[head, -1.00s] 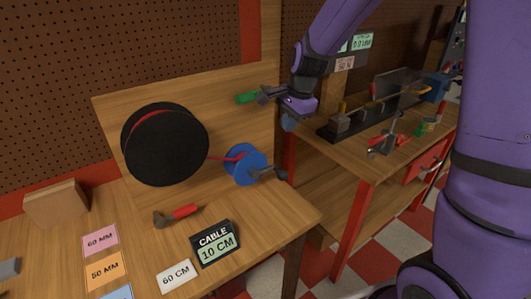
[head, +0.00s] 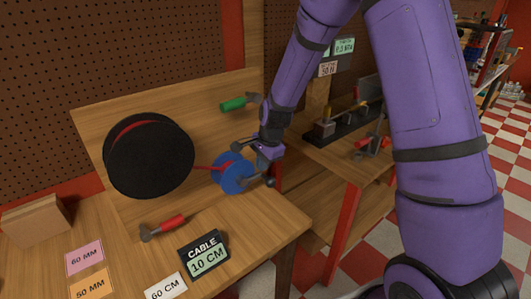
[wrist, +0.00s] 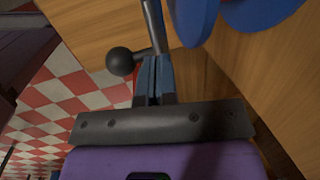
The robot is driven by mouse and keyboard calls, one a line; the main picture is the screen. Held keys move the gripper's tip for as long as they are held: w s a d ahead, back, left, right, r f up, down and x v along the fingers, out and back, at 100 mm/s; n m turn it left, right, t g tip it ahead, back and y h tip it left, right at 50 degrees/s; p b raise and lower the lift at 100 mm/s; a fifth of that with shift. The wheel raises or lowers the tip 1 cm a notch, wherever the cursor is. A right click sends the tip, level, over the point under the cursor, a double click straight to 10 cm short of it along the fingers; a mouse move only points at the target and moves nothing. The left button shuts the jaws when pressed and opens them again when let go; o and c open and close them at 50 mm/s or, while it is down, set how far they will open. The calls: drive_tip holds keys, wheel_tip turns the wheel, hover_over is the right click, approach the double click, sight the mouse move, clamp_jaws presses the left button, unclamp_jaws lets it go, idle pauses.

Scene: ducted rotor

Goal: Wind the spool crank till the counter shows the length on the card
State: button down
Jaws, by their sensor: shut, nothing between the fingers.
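The dark counter (head: 205,254) reads CABLE 10 CM. A white card (head: 165,288) beside it reads 60 CM. My gripper (wrist: 152,65) is shut and empty, close beside the crank arm (wrist: 152,25); I cannot tell whether they touch.
A red-handled tool (head: 163,228) lies on the bench. A green-handled hammer (head: 233,104) hangs above the spool. A second bench with fixtures stands at right.

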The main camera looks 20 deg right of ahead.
drive_tip(key=shift+x, duration=0.85)
